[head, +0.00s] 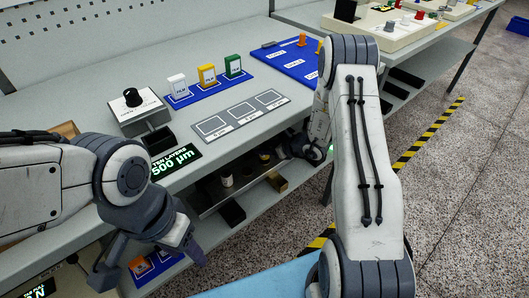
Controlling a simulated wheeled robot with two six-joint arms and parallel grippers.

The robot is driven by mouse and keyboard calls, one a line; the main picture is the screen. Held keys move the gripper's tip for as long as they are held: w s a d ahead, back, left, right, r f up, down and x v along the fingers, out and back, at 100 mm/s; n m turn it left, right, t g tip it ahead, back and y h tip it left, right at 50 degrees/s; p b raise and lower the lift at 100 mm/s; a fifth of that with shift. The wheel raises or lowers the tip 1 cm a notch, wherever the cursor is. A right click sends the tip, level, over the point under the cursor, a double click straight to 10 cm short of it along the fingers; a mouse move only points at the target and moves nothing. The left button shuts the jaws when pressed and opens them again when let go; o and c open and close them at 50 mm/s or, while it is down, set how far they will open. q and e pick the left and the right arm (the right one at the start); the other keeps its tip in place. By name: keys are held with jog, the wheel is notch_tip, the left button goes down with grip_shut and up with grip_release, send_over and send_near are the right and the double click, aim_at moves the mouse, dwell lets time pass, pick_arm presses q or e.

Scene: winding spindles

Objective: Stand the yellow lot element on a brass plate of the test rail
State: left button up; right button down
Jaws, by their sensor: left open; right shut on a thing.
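My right gripper (288,150) hangs low by the bench's front edge, under its forearm. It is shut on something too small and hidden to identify. Just left of it, a small yellowish piece (264,155) shows at the far end of a dark rail-like shelf (208,203). I cannot tell whether this piece is the yellow lot element or whether the gripper touches it. A pale cylinder (227,179) stands further left on the shelf. I cannot make out brass plates there. My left gripper (150,262) is open and empty at the lower left.
White, yellow and green film boxes (207,75) stand on a blue mat. A grey three-square plate (240,117) lies empty before them. A blue board (286,63) lies behind my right arm.

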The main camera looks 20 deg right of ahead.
notch_tip(320, 180, down, 2)
jog(key=shift+f, duration=0.15)
jog(key=shift+f+b, duration=0.2)
jog(key=shift+b, duration=0.1)
jog(key=shift+c, duration=1.9)
grip_release()
